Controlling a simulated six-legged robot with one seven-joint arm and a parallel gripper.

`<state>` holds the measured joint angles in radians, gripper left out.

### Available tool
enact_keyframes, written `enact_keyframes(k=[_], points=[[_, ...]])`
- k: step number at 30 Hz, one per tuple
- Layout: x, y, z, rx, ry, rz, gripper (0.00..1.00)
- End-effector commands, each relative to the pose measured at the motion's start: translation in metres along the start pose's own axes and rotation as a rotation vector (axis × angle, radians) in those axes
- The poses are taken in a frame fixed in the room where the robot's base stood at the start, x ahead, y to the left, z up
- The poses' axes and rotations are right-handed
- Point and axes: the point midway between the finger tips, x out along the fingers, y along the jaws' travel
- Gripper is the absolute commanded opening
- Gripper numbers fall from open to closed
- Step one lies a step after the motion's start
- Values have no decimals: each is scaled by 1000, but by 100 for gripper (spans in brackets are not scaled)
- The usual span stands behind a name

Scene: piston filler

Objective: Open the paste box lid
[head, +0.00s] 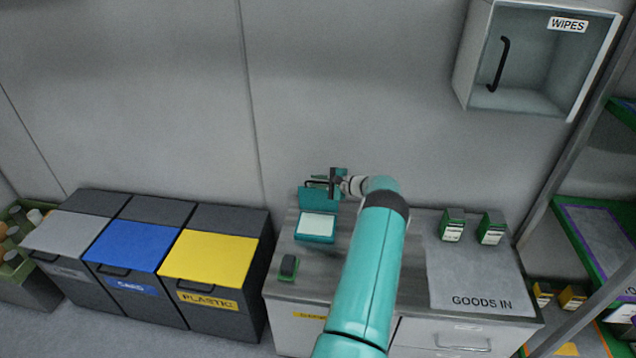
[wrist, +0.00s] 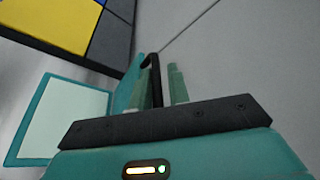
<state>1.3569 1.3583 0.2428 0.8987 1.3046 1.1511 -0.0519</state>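The teal paste box (head: 315,239) stands on the grey counter in the head view, its pale inside showing. Its teal lid (head: 306,197) is raised, standing up at the back of the box. In the wrist view the box (wrist: 24,143) is at left, with the lid (wrist: 127,88) edge beside my fingers. The lid's black handle (wrist: 156,80) passes between my two pale green fingers. My gripper (wrist: 162,88) is open around the handle, with a gap at the right finger. In the head view my gripper (head: 333,182) is at the raised lid, partly hiding it.
A small dark green-based item (head: 288,267) lies on the counter in front of the box. Two green-topped boxes stand on the GOODS IN mat (head: 470,275) at right. Bins, including a yellow-lidded one (head: 210,257), stand at left. A WIPES cabinet (head: 540,60) hangs at upper right.

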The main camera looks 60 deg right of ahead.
Motion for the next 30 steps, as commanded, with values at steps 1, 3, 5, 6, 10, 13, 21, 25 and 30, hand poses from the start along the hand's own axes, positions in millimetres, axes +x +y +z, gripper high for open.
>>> enact_keyframes(k=[1,3,5,6,10,13,21,25,30], points=[[-3,0,0,0,1,-1,18],[-10,0,0,0,2,-1,18],[-18,-1,0,0,2,-1,18],[-26,-1,0,-1,2,-1,18],[-54,-1,0,0,4,-2,18],[-76,0,0,0,3,-2,18],[-126,0,0,-1,2,-1,18],[-136,0,0,-1,2,1,18],[-138,0,1,-1,1,1,18]])
